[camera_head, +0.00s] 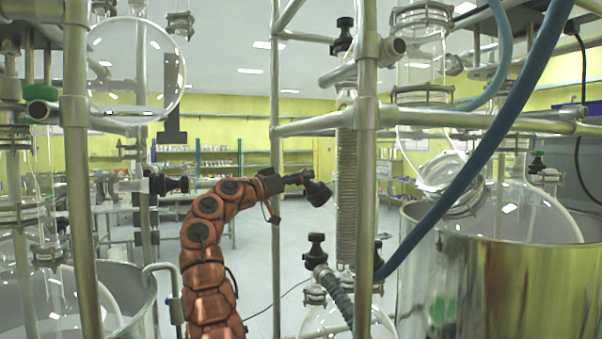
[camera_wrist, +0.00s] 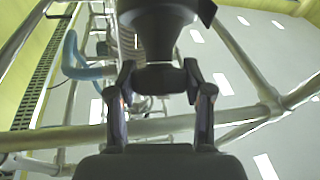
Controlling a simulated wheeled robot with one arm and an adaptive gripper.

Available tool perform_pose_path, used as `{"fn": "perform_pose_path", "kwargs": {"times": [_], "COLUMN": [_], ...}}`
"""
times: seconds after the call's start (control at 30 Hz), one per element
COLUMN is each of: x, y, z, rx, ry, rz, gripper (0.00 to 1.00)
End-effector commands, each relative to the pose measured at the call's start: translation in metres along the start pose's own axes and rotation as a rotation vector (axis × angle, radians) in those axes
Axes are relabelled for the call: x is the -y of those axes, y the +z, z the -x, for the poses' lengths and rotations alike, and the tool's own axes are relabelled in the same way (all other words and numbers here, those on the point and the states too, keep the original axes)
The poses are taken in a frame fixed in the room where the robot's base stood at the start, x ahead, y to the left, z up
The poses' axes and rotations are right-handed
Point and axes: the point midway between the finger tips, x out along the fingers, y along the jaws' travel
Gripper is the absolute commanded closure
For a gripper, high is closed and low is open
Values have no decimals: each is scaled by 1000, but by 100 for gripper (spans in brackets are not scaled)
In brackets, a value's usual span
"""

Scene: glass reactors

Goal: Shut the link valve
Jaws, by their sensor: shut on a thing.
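My gripper (camera_head: 297,180) is at the end of my orange arm, in the middle of the head view, pointing right. It is shut on a black valve knob (camera_head: 318,193) beside the ribbed glass column (camera_head: 346,195). In the wrist view the black knob (camera_wrist: 158,40) fills the top middle, with the two fingers of my gripper (camera_wrist: 158,78) on either side of its lower end. No label shows that this knob is the link valve. The knob's joint to the glassware is not clear in either view.
Metal frame posts (camera_head: 364,200) and rails stand close around my arm. A blue hose (camera_head: 480,150) crosses the right side above a large steel vessel (camera_head: 490,270). Other black knobs show below (camera_head: 315,250) and at the left (camera_head: 168,184). Open floor lies behind.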

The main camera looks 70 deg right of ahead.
Motion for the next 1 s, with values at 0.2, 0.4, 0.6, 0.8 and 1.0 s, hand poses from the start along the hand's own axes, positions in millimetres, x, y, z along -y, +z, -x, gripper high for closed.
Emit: {"fn": "perform_pose_path", "kwargs": {"times": [0.2, 0.4, 0.6, 0.8, 1.0], "x": [0, -1, -1, -1, -1], "y": [-2, -2, -2, -2, -1], "z": [0, 0, 0, 0, 0], "rx": [-2, -3, -4, -3, -2], "ry": [19, 25, 25, 25, 25], "rz": [-13, -17, -18, -17, -17], "gripper": [84, 84, 84, 36, 24]}}
